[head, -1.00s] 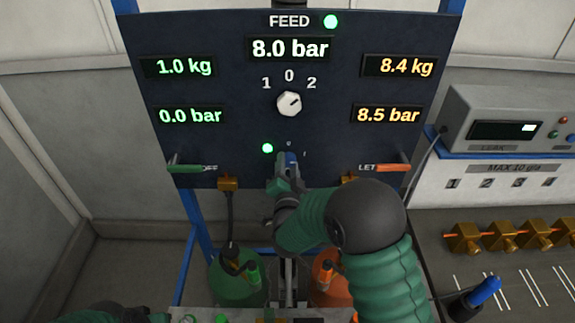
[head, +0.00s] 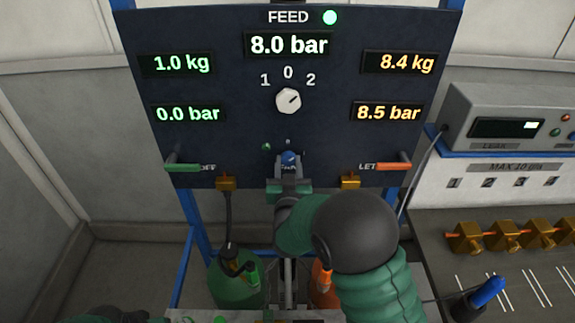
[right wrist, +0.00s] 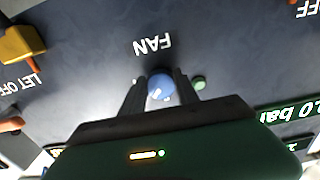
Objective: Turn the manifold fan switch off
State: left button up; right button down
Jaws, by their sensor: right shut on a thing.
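The fan switch is a small blue knob (head: 289,158) low in the middle of the dark panel (head: 225,60). In the right wrist view the blue knob (right wrist: 161,87) sits between my two fingers, under the label FAN. My right gripper (head: 289,172) is at the panel and shut on the knob. The fingers (right wrist: 158,92) show on both sides of it. The small lamp (head: 266,147) beside the knob is dark green, not lit; it also shows in the right wrist view (right wrist: 199,83). My left gripper is not clearly seen; only part of the left arm shows at the bottom left.
A white selector knob (head: 289,101) is above the fan switch. A green lever (head: 182,167) and an orange lever (head: 393,166) flank it. Brass fittings (head: 226,182) sit on the panel's lower edge. Green (head: 234,284) and orange bottles stand below. A bench with brass blocks (head: 465,238) is at right.

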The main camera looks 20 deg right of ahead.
jog(key=n, duration=0.4)
jog(key=shift+n+p, duration=0.3)
jog(key=shift+p, duration=0.05)
jog(key=shift+s+d+n+p, duration=0.1)
jog(key=shift+n+p, duration=0.55)
jog(key=shift+n, duration=1.65)
jog(key=c, duration=0.9)
grip_release()
